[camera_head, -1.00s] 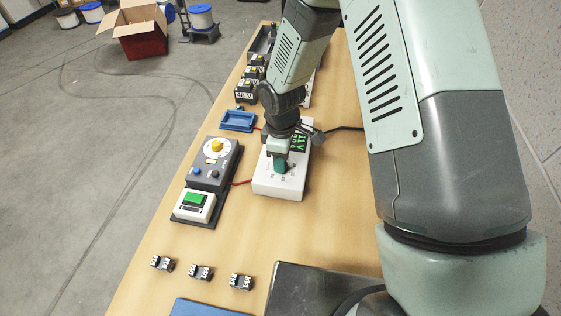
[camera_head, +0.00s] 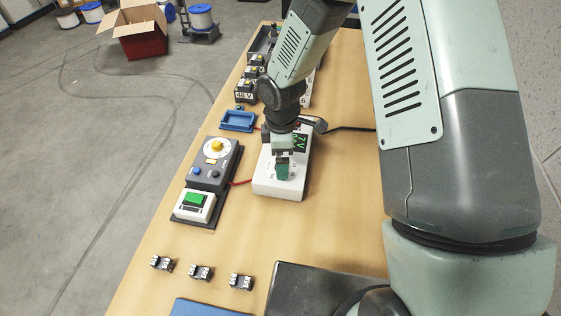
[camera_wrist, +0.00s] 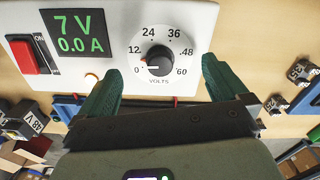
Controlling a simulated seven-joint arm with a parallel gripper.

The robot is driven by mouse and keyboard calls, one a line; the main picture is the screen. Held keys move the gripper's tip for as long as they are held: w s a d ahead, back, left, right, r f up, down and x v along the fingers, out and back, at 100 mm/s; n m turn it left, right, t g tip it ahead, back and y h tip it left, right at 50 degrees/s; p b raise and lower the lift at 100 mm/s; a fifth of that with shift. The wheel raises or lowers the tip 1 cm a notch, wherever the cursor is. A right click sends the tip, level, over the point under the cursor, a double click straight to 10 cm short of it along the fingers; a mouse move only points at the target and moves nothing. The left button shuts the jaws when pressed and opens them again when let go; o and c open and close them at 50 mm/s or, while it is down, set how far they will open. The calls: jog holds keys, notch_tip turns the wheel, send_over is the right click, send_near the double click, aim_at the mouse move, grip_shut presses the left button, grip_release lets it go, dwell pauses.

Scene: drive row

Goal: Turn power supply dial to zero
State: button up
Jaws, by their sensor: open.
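The power supply (camera_head: 262,184) is a white box on the bench, with red and black leads. In the wrist view its black dial (camera_wrist: 160,60) carries a scale from 0 to 60 volts. The green display (camera_wrist: 76,32) reads 7 V and 0.0 A. My gripper (camera_wrist: 160,68) has its green fingers spread on either side of the dial, with visible gaps to it. In the head view my gripper (camera_head: 282,170) is over the supply's face and hides the dial.
A red switch (camera_wrist: 27,56) marked ON sits left of the display. A grey unit with a yellow knob (camera_head: 216,146) and green button stands left of the supply. A blue tray (camera_head: 238,121) lies behind. Several small terminal blocks (camera_head: 201,272) lie at the front.

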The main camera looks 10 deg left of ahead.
jog(key=shift+r, duration=2.85)
jog(key=m, duration=0.5)
jog(key=shift+r, duration=0.4)
jog(key=m, duration=0.3)
jog(key=shift+r, duration=0.2)
jog(key=shift+f+m, duration=0.3)
jog(key=shift+f, duration=2.65)
